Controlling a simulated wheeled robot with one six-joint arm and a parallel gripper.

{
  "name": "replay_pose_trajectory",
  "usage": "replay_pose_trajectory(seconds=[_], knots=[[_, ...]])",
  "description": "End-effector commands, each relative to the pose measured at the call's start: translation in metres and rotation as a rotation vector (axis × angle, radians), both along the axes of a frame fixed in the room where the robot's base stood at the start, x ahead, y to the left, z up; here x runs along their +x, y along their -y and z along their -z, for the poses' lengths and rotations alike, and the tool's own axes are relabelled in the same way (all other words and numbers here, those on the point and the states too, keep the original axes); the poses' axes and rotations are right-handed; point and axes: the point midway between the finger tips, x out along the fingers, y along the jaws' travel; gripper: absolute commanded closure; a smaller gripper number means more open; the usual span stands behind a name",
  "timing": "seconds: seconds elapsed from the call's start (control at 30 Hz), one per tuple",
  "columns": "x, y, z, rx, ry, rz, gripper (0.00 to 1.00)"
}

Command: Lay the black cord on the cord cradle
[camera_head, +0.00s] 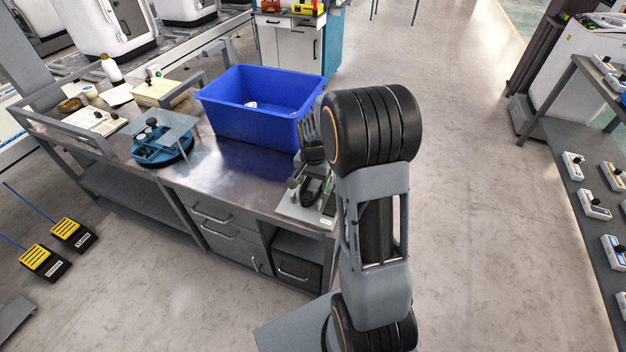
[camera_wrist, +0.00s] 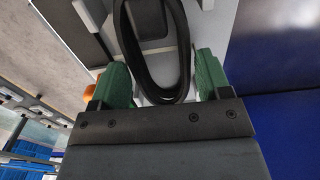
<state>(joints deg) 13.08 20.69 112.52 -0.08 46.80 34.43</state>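The black cord (camera_wrist: 183,45) is a looped band in the wrist view, its lower bend between the two green fingers of my gripper (camera_wrist: 162,64). The fingers stand wide apart, with a visible gap between the cord and the right finger. In the head view my gripper is mostly hidden behind my arm, over the bench's near right corner. A light grey fixture (camera_head: 296,210) with a dark middle sits below it. I cannot tell for certain whether this fixture is the cord cradle, or whether the cord touches it.
A blue bin (camera_head: 235,118) stands on the metal bench (camera_head: 235,178), left of my gripper. A blue round fixture (camera_head: 160,152) and a beige box (camera_head: 158,92) are farther left. A shelf with several small devices (camera_head: 592,203) stands at right. The floor between is clear.

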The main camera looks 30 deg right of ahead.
Motion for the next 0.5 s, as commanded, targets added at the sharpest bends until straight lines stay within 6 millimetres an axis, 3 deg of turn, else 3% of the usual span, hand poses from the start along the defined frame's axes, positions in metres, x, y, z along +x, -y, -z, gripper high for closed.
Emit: replay_pose_trajectory(seconds=[0.2, 0.5], knots=[[0.0000, 0.0000, -0.0001, 0.000, 0.000, 0.000, 0.09], [0.0001, 0.0000, -0.0042, 0.000, 0.000, 0.000, 0.09]])
